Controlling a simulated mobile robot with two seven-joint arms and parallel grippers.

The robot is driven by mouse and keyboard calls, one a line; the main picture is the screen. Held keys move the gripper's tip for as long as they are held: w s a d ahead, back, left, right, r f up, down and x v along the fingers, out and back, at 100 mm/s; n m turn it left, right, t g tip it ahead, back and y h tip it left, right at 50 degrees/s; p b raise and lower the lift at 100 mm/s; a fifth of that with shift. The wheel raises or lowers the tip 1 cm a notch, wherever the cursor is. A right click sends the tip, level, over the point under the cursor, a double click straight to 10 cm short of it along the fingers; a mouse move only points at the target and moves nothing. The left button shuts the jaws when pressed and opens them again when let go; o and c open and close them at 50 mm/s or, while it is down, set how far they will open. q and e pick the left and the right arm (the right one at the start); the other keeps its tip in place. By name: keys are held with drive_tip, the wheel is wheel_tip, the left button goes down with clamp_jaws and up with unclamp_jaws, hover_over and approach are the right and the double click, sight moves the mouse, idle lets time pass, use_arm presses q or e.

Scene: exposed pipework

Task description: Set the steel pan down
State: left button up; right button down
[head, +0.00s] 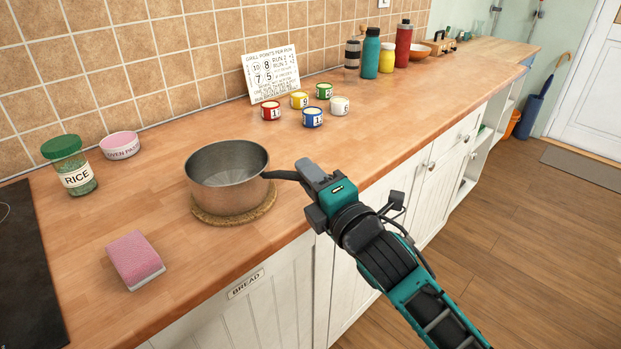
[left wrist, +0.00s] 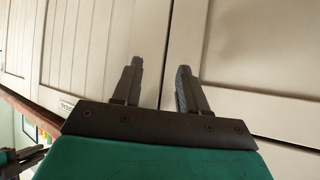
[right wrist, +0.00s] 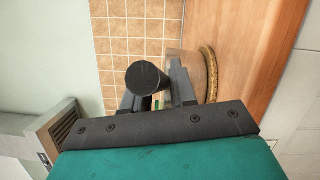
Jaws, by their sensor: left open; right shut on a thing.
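The steel pan (head: 228,178) is upright over a round woven trivet (head: 262,211) on the wooden counter. The trivet's rim shows in front of and to the right of the pan's base; I cannot tell whether the base touches it. My right gripper (head: 302,177) is shut on the pan's dark handle (head: 280,175), which points right. In the right wrist view the handle's round end (right wrist: 145,78) sits at the fingers, with the trivet edge (right wrist: 210,72) beyond. My left gripper (left wrist: 160,70) is open and empty, facing pale cabinet doors; it is out of the head view.
A pink sponge (head: 135,260) lies at front left, near the dark hob (head: 28,270). A rice jar (head: 70,165) and pink bowl (head: 120,146) stand behind left. Several small pots, such as the blue one (head: 313,117), stand behind right. Counter right of the trivet is clear.

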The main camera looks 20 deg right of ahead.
drive_tip(key=c, duration=1.3)
unclamp_jaws()
drive_tip(key=shift+f, duration=0.15)
drive_tip(key=o, duration=0.4)
drive_tip(key=shift+r, duration=0.2)
drive_tip(key=shift+s+f, duration=0.1)
drive_tip(key=shift+s, duration=0.15)
drive_tip(key=s+d, duration=0.1)
drive_tip(key=s, duration=0.9)
drive_tip(key=s+a+f+m+g, duration=0.2)
drive_tip(key=f+m, duration=0.7)
drive_tip(key=f, duration=0.5)
drive_tip(key=s+a+f+m+g, duration=0.2)
drive_tip(key=s+f+m+g, duration=0.3)
drive_tip(key=f+m, duration=0.5)
wheel_tip(320, 180, down, 4)
drive_tip(key=shift+a+f+b, duration=0.2)
drive_tip(key=shift+b, duration=0.25)
